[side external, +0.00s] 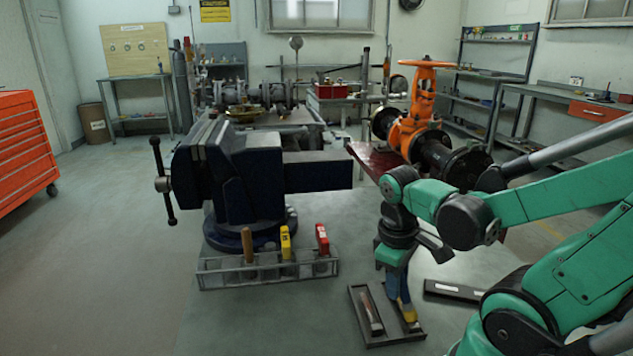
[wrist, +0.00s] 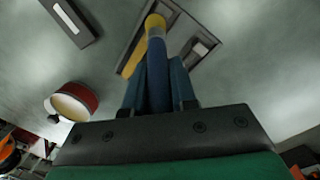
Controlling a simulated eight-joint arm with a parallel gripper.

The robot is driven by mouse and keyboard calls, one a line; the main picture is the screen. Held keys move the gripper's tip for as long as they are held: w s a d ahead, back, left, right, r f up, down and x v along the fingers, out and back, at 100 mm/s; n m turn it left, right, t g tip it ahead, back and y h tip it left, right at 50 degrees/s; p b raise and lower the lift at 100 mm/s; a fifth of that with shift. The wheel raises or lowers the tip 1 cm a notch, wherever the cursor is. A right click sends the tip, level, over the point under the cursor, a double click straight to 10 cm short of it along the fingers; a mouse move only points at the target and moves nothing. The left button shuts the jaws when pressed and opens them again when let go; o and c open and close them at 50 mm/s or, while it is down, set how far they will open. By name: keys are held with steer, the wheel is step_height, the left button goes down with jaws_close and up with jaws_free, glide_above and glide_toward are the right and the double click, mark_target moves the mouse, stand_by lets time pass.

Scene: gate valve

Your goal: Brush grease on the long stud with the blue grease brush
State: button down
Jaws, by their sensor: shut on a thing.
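My gripper (side external: 396,282) points down over a dark two-part tray (side external: 357,298) on the bench. It is shut on the blue grease brush (side external: 405,287), which also shows in the wrist view (wrist: 157,75) between the fingers (wrist: 158,88). The brush's yellow end (wrist: 155,21) points away from the gripper, over the tray. In the side view its lower end is at the tray's right compartment; I cannot tell whether it touches the tray. I cannot make out the long stud with certainty in either view.
A dark vise (side external: 245,165) stands left, with a rack (side external: 215,276) of tools in front. An orange valve (side external: 415,130) stands behind my arm. A dark labelled bar (side external: 455,291) lies right of the tray. A red, pale-topped round object (wrist: 72,102) shows in the wrist view.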

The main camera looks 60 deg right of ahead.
steer(key=shift+s+a+r, duration=0.15)
steer(key=shift+s+a, duration=0.2)
steer(key=shift+r, duration=4.1)
